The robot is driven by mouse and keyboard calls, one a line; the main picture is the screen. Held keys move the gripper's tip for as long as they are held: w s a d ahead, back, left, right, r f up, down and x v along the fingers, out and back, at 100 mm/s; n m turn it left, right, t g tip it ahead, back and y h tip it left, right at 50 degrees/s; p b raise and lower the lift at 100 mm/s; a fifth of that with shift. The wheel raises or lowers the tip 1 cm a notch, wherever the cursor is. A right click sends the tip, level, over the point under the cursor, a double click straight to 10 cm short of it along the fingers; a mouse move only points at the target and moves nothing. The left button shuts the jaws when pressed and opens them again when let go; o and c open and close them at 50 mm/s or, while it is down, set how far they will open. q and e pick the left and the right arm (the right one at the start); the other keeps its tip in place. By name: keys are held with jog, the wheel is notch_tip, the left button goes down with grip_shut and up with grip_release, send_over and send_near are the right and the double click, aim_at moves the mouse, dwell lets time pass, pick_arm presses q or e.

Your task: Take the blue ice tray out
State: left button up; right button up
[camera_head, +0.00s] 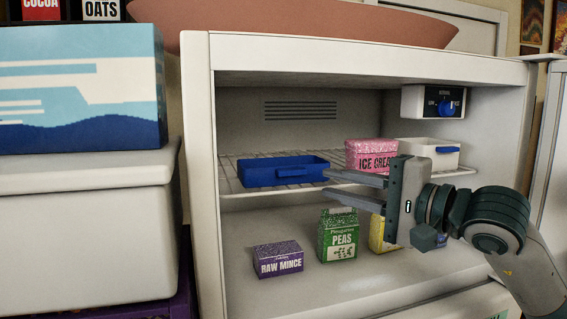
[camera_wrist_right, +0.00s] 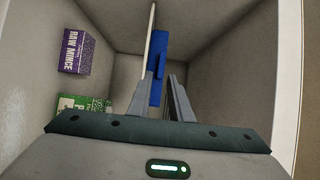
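The blue ice tray (camera_head: 262,175) lies on the wire shelf inside the open freezer, with its blue handle (camera_head: 291,172) facing the front. My right gripper (camera_head: 325,183) is open and empty, its two fingers one above the other and pointing left, close to the tray's right end. In the right wrist view the tray (camera_wrist_right: 155,65) appears edge-on beyond the gripper's fingers (camera_wrist_right: 162,82), roughly in line with the gap between them. I see no finger closed on the handle. My left gripper is in neither view.
A pink ice cream box (camera_head: 370,154) and a white tray (camera_head: 440,158) with a blue handle share the wire shelf (camera_head: 228,184). Below stand a raw mince box (camera_head: 278,262), a green peas carton (camera_head: 338,240) and a yellow package (camera_head: 378,235). Freezer walls (camera_head: 204,150) bound the space.

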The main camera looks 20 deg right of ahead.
aim_at(297, 173)
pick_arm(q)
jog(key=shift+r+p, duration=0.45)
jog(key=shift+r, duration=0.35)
pick_arm(e)
jog(key=x, duration=0.2)
jog(key=shift+w+a, duration=0.25)
jog(key=shift+w, duration=0.05)
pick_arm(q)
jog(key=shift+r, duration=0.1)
pick_arm(e)
jog(key=p, duration=0.1)
jog(key=w+p, duration=0.1)
jog(key=w+a+p, duration=0.1)
jog(key=shift+w+r, duration=0.15)
jog(key=shift+r, duration=0.2)
jog(key=shift+p+x, duration=0.55)
jog(key=shift+x, duration=0.3)
jog(key=shift+w+a+f, duration=0.2)
jog(key=shift+w, duration=0.35)
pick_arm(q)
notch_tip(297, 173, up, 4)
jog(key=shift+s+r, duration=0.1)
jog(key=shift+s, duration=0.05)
pick_arm(e)
jog(key=shift+c, duration=0.4)
grip_shut()
